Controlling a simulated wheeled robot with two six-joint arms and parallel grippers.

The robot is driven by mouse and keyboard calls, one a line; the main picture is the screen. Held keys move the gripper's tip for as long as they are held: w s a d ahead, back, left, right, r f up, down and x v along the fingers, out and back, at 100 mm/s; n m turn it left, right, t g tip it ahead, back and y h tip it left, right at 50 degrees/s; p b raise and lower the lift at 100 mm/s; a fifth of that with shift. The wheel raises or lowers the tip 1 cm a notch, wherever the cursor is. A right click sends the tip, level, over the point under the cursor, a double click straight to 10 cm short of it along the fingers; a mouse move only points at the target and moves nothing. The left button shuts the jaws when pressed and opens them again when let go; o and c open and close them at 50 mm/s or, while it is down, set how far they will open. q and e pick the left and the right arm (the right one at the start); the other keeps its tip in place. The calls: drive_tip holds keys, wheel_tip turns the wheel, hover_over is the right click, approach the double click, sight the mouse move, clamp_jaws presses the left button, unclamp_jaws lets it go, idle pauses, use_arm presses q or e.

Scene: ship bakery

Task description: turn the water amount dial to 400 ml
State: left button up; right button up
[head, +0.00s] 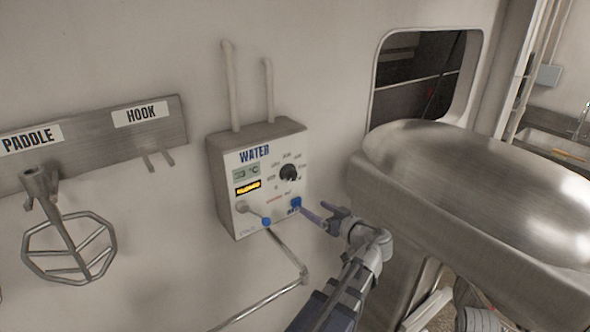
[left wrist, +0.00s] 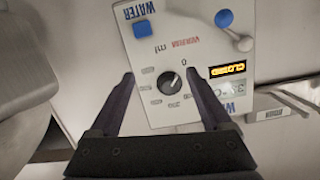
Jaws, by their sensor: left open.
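The white water panel (head: 270,190) is mounted on the wall, with a black round dial (head: 289,172) on its upper right face. In the left wrist view the panel appears upside down, and the dial (left wrist: 168,82) lies between my finger tips. Its pale pointer line seems to slant toward the 0 mark; other scale numbers are too blurred to read surely. My left gripper (head: 313,208) is open and empty, in front of the panel's lower right side, with the fingers apart from the dial. My right gripper is not in view.
An amber display (left wrist: 228,69) reads CLOSED. A large steel mixer body or bowl (head: 470,185) stands close on the right. A paddle (head: 68,250) hangs from a rack at left.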

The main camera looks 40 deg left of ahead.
use_arm(q)
drive_tip(key=n+y, duration=0.2)
approach(293, 176)
drive_tip(key=a, duration=0.1)
drive_tip(key=shift+t, duration=0.3)
drive_tip(key=shift+p+x, duration=0.3)
drive_tip(key=shift+x, duration=3.85)
drive_tip(key=shift+f, duration=0.1)
drive_tip(key=shift+c, duration=0.4)
clamp_jaws()
drive_tip(key=shift+m, duration=0.3)
